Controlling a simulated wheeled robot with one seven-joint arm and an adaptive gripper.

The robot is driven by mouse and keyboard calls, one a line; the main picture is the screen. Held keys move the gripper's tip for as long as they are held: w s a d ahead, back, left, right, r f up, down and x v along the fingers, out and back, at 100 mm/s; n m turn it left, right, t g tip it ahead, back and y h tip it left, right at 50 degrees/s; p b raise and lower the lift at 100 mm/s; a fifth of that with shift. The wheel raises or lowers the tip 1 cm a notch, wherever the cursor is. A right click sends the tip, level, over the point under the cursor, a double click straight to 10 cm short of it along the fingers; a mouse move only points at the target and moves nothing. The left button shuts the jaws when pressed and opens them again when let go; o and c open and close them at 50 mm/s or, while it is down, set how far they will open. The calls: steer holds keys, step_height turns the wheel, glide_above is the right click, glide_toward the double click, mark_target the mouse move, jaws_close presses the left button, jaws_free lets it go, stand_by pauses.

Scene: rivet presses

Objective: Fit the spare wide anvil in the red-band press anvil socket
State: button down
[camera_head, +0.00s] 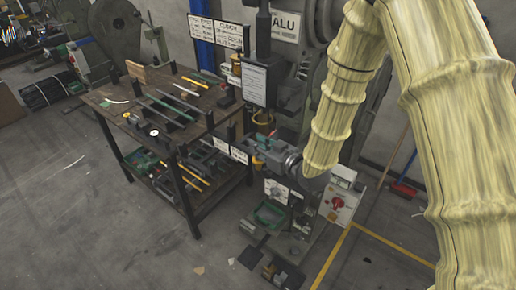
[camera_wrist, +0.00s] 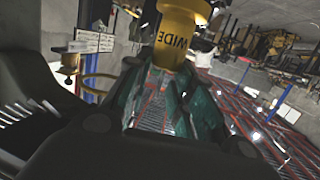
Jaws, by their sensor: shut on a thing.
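A yellow cylindrical piece marked WIDE (camera_wrist: 180,38), the wide anvil, is at the top middle of the wrist view, with its lettering upside down. My gripper (camera_wrist: 168,75) is shut on it at the fingertips. The anvil cannot be made out clearly there. I cannot pick out a red band or the anvil socket; my arm covers part of the press.
A brown workbench (camera_head: 150,92) with tools and a lower shelf stands left of the press. A white control box with a red knob (camera_head: 340,203) is low at the right. A green tray (camera_head: 268,216) sits below the gripper. The front left floor is mostly clear.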

steer(key=w+d+f+b, duration=0.1)
steer(key=w+f+b, duration=0.2)
steer(key=w, duration=0.6)
steer(key=shift+f+b, duration=0.3)
steer(key=shift+f, duration=0.1)
stand_by(1.6)
steer(key=shift+d+f, duration=0.1)
stand_by(0.3)
steer(key=c, duration=1.1)
jaws_free()
steer(key=shift+s, duration=0.1)
steer(key=shift+c, duration=0.2)
steer(key=v, duration=1.2)
steer(key=shift+s+d, duration=0.1)
steer(key=shift+d, duration=0.05)
